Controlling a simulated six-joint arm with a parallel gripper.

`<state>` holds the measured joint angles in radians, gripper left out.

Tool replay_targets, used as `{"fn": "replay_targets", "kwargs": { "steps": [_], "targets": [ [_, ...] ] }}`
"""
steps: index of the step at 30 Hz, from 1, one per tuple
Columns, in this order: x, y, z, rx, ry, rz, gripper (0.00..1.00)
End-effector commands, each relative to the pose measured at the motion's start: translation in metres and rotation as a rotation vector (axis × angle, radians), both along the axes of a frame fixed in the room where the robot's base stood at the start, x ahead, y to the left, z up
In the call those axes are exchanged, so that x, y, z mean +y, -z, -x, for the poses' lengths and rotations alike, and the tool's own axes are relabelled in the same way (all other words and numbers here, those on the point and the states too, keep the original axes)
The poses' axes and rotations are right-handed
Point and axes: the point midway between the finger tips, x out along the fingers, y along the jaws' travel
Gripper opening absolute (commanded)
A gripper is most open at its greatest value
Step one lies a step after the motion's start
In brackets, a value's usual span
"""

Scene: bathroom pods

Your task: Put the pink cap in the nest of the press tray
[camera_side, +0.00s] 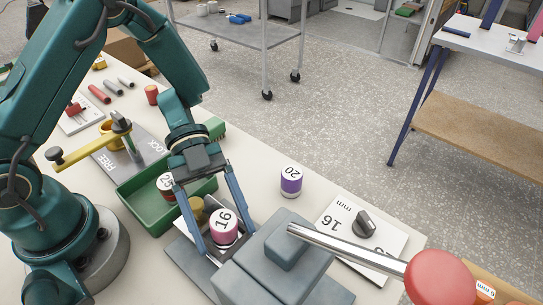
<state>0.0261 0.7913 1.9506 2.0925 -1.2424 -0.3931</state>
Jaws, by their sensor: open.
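The pink cap (224,229), with a white top marked 16, stands upright at the grey press tray (184,253), just left of the grey press block. My gripper (227,241) points down with its two blue fingers apart, one on each side of the cap. The fingers look open, and I cannot tell whether either touches the cap. The cap's lower edge and the nest under it are mostly hidden, so I cannot tell how it is seated.
The press block (285,262) and its lever with a red knob (437,278) stand close on the right.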

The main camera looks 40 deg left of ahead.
Motion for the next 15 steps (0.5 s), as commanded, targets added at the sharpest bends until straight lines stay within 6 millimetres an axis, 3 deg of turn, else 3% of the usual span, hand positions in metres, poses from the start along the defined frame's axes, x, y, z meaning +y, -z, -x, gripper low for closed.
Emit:
{"fn": "replay_targets", "kwargs": {
  "steps": [5, 15],
  "targets": [
    [0.019, -0.013, -0.010, -0.006, -0.004, 0.003, 0.79],
    [0.077, -0.046, -0.032, -0.005, -0.003, -0.001, 0.79]
  ]
}}
